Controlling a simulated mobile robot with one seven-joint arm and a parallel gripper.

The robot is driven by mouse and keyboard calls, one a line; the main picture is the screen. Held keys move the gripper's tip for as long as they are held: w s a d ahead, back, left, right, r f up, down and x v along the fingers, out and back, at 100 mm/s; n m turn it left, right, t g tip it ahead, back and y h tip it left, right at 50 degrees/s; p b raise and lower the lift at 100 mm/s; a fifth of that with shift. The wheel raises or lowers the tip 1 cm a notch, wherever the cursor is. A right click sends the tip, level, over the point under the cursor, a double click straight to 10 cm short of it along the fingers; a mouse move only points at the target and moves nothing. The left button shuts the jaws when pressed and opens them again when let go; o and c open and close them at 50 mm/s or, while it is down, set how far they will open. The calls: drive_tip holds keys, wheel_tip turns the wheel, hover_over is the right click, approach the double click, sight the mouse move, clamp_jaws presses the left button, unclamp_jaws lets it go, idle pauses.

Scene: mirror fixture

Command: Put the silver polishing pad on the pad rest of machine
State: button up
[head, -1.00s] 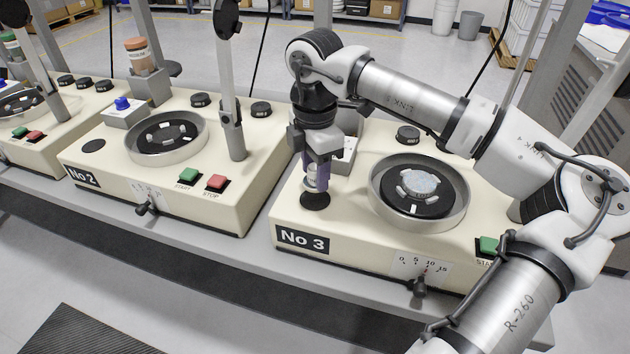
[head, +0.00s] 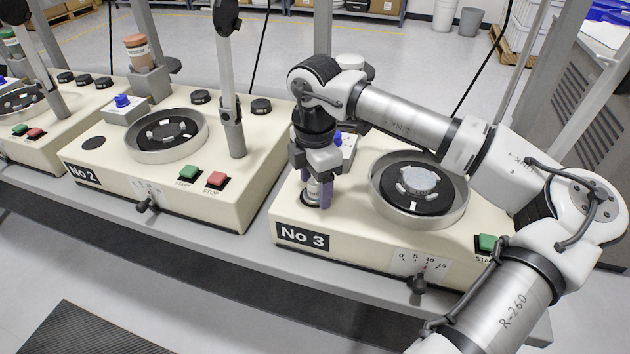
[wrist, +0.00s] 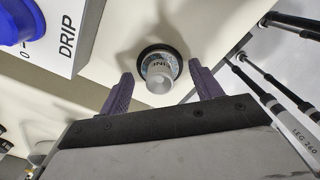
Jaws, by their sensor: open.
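The silver polishing pad (head: 313,189) is a small cylinder with a printed label band. It stands upright on the black round pad rest (head: 311,203) at the left front of machine No 3 (head: 350,233). The wrist view shows the pad (wrist: 159,78) from above, with the dark rest (wrist: 176,53) around it. My gripper (head: 315,200) points down over the pad, one purple finger on each side. In the wrist view my gripper (wrist: 165,80) is open, with gaps between the fingers and the pad. The fingers hide part of the rest in the head view.
A bowl (head: 455,213) with a pale round disc (head: 419,181) is right of the pad. The drip box (wrist: 45,35) is close to my gripper. Machine No 2 (head: 210,205) stands to the left, with a tall post (head: 228,80).

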sight(315, 185)
drive_tip(key=shift+r, duration=0.1)
wheel_tip(315, 185, up, 12)
drive_tip(key=b, duration=0.1)
idle(0.4)
